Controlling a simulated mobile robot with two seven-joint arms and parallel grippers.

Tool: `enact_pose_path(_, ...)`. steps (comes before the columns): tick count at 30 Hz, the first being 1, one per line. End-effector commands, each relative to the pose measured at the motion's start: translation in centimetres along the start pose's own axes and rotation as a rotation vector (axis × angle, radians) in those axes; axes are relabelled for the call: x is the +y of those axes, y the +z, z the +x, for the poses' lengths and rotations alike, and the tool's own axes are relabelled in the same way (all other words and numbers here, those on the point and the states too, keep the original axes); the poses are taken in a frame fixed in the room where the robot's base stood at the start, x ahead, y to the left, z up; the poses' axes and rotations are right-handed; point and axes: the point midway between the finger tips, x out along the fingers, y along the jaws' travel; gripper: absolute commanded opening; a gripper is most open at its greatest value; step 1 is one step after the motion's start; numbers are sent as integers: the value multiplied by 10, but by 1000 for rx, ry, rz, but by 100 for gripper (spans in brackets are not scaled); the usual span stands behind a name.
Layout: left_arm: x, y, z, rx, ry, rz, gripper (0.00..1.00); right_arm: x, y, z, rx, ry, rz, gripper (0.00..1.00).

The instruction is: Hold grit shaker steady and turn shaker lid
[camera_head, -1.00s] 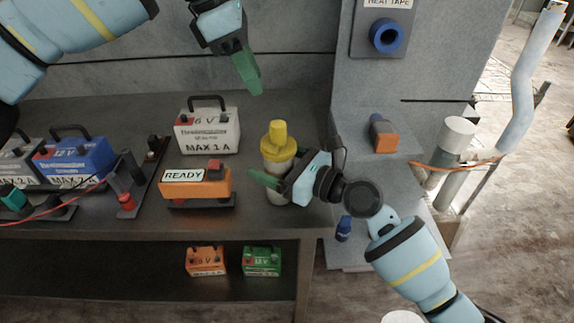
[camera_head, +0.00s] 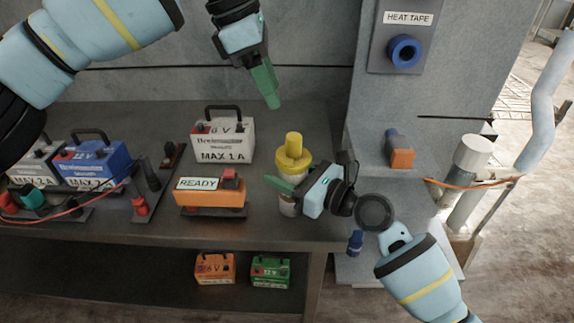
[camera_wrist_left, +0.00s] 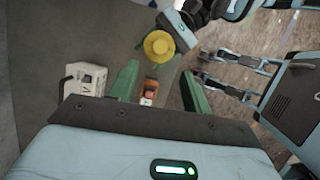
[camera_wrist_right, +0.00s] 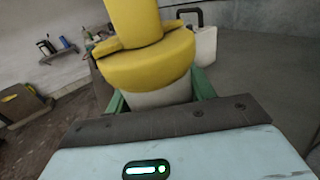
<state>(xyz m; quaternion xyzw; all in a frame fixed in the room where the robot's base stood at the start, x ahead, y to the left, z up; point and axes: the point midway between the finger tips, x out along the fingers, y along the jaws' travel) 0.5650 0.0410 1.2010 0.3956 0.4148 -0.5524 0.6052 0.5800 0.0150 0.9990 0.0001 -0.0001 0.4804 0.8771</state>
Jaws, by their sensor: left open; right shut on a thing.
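The grit shaker (camera_head: 288,206) stands upright near the bench's right end, with a pale body and a yellow lid (camera_head: 294,155) topped by a knob. My right gripper (camera_head: 285,188) is shut on its body from the right, below the lid. In the right wrist view the lid (camera_wrist_right: 150,65) rises above the green fingers. My left gripper (camera_head: 272,97) is open and empty, pointing down above the bench, above and slightly left of the lid. In the left wrist view the lid (camera_wrist_left: 159,46) lies beyond the open fingers.
An orange READY unit (camera_head: 210,194) and a white 6 V battery (camera_head: 223,140) stand left of the shaker. A blue battery (camera_head: 88,162) is farther left. The grey panel with the heat-tape spool (camera_head: 404,51) rises at right.

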Motion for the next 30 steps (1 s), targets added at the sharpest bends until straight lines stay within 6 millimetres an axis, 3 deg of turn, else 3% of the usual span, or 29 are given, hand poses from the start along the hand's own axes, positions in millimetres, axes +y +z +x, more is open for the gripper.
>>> enact_pose_path(12, 16, -2, -2, -37, -115, 256, 49, 0, 0, 0, 1, 0, 0, 14)
enact_pose_path(22, 16, -3, 0, -46, -137, 306, 49, 0, 0, 0, 1, 0, 0, 14)
enact_pose_path(30, 12, -3, 31, -46, -141, 305, 49, 0, 0, 0, 1, 0, 0, 14)
